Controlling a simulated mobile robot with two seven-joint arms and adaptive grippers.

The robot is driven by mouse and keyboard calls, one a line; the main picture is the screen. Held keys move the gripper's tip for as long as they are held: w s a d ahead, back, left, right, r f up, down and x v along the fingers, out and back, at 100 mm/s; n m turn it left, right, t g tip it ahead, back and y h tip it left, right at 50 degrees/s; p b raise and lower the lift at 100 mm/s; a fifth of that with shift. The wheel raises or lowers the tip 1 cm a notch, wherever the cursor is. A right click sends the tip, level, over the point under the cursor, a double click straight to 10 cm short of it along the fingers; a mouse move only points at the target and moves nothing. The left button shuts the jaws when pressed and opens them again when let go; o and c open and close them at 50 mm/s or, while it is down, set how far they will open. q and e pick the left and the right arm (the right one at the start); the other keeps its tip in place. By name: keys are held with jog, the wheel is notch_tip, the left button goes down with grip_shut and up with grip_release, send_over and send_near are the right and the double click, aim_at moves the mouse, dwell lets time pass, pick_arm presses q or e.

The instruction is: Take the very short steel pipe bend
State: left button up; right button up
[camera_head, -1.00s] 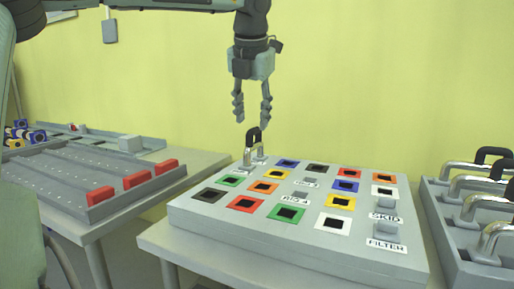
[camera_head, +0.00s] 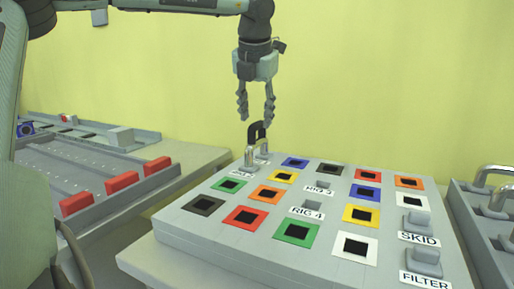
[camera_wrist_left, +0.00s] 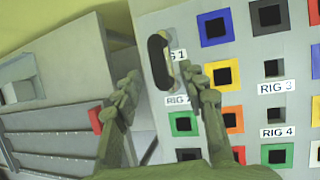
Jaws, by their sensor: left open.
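A steel pipe bend with a black grip (camera_head: 250,156) stands upright at the back left of the grey board (camera_head: 170,226), by the RIG 1 and RIG 2 labels. In the left wrist view, its black grip (camera_wrist_left: 158,60) lies between and just beyond my fingertips. My left gripper (camera_head: 256,116) hangs pointing down, open and empty, just above this bend. Its fingers also show in the left wrist view (camera_wrist_left: 162,84). More steel bends (camera_head: 493,190) sit in a tray at the right edge, partly cut off. My right gripper is not in view.
The board has several coloured square sockets and grey blocks by the SKID (camera_head: 418,224) and FILTER (camera_head: 426,258) labels. A grey rack with red blocks (camera_head: 122,182) stands on a table at the left. The yellow wall is behind.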

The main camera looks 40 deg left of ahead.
aim_at(256, 126)
pick_arm(q)
jog(key=x, duration=0.4)
jog(key=shift+f, duration=0.1)
grip_shut()
